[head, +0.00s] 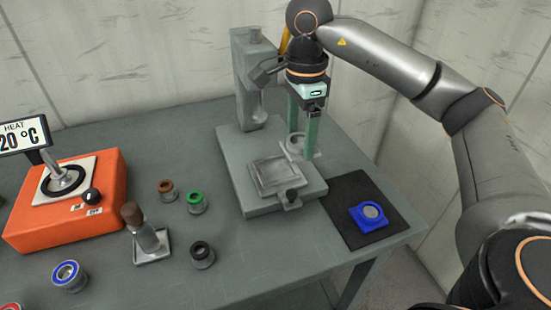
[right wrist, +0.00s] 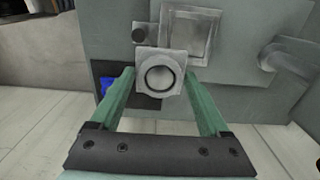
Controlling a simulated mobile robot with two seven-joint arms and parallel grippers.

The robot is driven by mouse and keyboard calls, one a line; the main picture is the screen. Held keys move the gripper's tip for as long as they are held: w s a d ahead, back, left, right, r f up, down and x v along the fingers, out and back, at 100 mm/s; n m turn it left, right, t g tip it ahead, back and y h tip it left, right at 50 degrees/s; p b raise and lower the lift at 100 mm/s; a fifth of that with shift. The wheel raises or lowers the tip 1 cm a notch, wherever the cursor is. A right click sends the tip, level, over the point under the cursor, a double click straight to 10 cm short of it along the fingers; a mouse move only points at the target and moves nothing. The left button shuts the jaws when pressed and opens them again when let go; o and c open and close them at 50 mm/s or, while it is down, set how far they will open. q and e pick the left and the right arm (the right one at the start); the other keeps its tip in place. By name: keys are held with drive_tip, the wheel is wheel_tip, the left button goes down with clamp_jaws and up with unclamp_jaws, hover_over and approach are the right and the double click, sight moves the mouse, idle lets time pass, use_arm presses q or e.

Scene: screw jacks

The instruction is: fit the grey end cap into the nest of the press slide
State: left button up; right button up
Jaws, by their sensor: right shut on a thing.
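The grey end cap (head: 299,148) has a square flange and a round raised ring. My right gripper (head: 302,153) is shut on it and holds it above the right rear of the press base. In the right wrist view the end cap (right wrist: 160,75) sits between the green fingertips, its ring facing the camera. The press slide with its square, empty-looking nest (head: 274,177) lies on the base, to the left and front of the cap. The nest (right wrist: 190,38) also shows beyond the cap in the right wrist view. My left gripper is not in view.
The grey press column (head: 250,80) stands behind the slide; a dark knob (head: 291,196) is at the slide's front. A blue block with a grey disc (head: 370,213) lies on a black mat (head: 347,190). Left are an orange heater (head: 70,210) and several small ringed parts.

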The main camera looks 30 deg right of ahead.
hover_over(275, 172)
drive_tip(key=f, duration=0.6)
drive_tip(key=shift+d, duration=0.2)
wheel_tip(275, 172, down, 3)
drive_tip(key=shift+w+f+p, duration=0.15)
drive_tip(key=shift+f+p, duration=0.05)
drive_tip(key=shift+p, duration=0.25)
drive_tip(key=shift+f, duration=0.1)
drive_tip(key=shift+s+f+b, duration=0.2)
drive_tip(key=shift+f+b, duration=0.3)
drive_tip(key=shift+f, duration=0.1)
drive_tip(key=o, duration=1.6)
drive_tip(key=shift+a+f, duration=0.1)
wheel_tip(275, 172, up, 14)
drive_tip(key=shift+w+f+p, duration=0.15)
drive_tip(key=shift+f+p, duration=0.05)
drive_tip(key=shift+p, duration=0.15)
